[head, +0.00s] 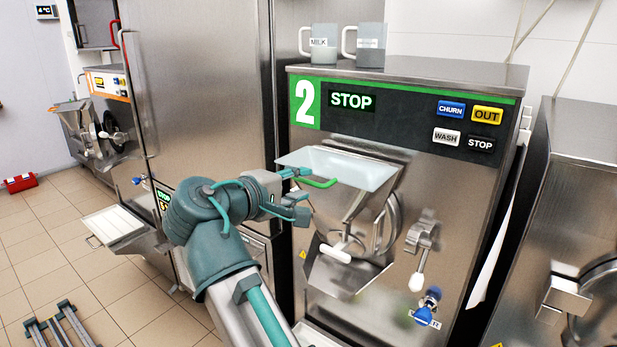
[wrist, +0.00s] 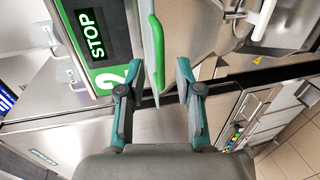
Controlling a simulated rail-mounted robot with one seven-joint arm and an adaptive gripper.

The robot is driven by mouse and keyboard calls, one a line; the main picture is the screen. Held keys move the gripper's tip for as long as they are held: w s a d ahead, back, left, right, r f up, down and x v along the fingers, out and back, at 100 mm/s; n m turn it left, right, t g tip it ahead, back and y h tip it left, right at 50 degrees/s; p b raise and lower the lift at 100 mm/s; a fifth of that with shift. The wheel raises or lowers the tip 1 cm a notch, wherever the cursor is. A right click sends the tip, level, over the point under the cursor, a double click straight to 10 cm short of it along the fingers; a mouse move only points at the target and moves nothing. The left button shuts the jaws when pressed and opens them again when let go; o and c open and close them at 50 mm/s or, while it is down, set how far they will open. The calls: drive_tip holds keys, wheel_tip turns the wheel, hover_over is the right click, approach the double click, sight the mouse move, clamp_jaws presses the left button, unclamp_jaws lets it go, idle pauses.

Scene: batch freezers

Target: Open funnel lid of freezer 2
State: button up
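Freezer 2 (head: 375,105) is the steel machine with a green "2" and "STOP" on its dark panel. Its funnel lid (head: 352,168) is a pale translucent plate lying flat over the funnel, closed. A green handle (head: 318,183) sticks out at the lid's left edge. My gripper (head: 304,185) is at the left of the lid, level with this handle. In the wrist view the gripper (wrist: 155,82) is open, its two fingers apart, and the green handle (wrist: 156,45) lies just beyond and between the fingertips. I cannot tell whether a finger touches it.
Two measuring jugs (head: 340,45) stand on top of freezer 2. A tall steel cabinet (head: 200,90) stands close on the left. Another steel machine (head: 575,200) is at right. A lever spout (head: 422,240) projects below the panel. The space above the lid is clear.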

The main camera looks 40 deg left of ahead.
sight(306, 182)
drive_tip(key=shift+x, duration=1.7)
clamp_jaws()
